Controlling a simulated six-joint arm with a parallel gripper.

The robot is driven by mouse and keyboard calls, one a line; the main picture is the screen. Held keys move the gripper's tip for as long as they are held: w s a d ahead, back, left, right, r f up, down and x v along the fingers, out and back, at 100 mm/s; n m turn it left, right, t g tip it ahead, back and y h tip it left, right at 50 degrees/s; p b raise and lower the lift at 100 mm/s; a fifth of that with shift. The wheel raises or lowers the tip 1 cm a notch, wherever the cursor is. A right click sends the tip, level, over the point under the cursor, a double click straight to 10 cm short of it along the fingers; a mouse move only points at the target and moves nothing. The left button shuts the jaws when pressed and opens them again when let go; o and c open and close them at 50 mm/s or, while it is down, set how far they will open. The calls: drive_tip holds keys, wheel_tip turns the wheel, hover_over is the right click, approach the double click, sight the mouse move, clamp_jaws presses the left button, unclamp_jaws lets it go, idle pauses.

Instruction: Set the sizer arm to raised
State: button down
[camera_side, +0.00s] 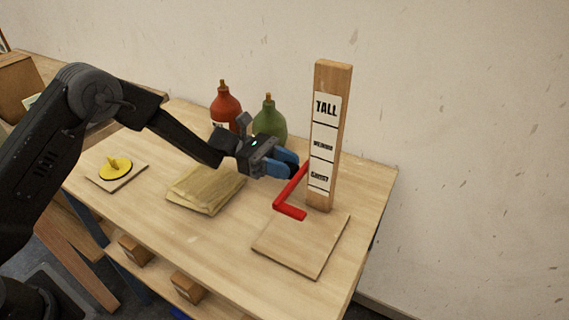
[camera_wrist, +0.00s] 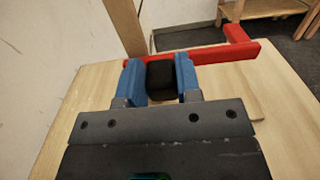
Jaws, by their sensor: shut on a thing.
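The red sizer arm (camera_side: 290,187) is an L-shaped bar beside the lower part of the wooden post (camera_side: 325,135), near the lowest label. The post carries labels reading TALL at the top, with smaller ones below. In the wrist view the red bar (camera_wrist: 222,54) runs across just beyond my fingers, with its bent end at the right. My gripper (camera_side: 287,166) has blue fingers and is shut on a black block-like grip (camera_wrist: 161,79) at the red bar. How the grip joins the bar is hidden.
The post stands at a flat wooden base (camera_side: 300,248) on the table. A red bottle (camera_side: 225,105) and a green bottle (camera_side: 270,122) stand behind my gripper. A stack of tan sheets (camera_side: 205,187) and a yellow piece on a small board (camera_side: 116,168) lie left.

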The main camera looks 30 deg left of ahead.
wheel_tip(320, 180, up, 21)
drive_tip(key=shift+f, duration=0.15)
idle(0.5)
drive_tip(key=c, duration=1.2)
unclamp_jaws()
drive_tip(key=o, duration=0.4)
drive_tip(key=shift+f, duration=0.1)
drive_tip(key=shift+a, duration=0.15)
drive_tip(key=a, duration=1.3)
drive_tip(key=shift+a, duration=0.3)
